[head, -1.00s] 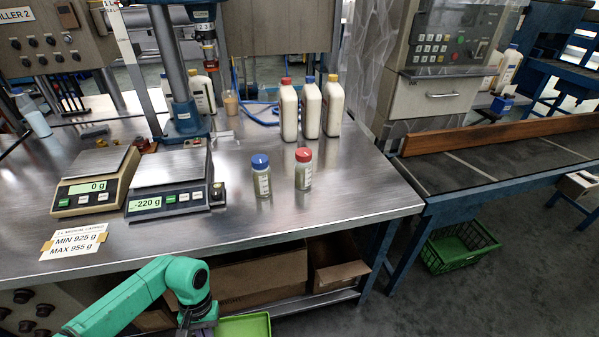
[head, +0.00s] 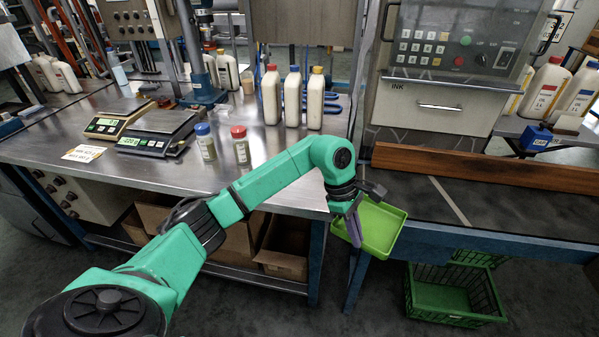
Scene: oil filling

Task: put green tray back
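The green tray (head: 382,228) is a shallow light-green tray, held level in the air in front of the table edges. My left gripper (head: 354,225) is at the tray's left side and appears shut on its rim; the wrist hides part of that edge. The tray hangs near the gap between the steel table (head: 250,180) and the dark conveyor bench (head: 500,205). My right gripper does not show.
Two small jars, blue-capped (head: 205,143) and red-capped (head: 240,147), stand on the steel table. Several white bottles (head: 292,97) stand behind them. A wooden rail (head: 480,168) runs along the bench. A green crate (head: 455,293) stands on the floor below.

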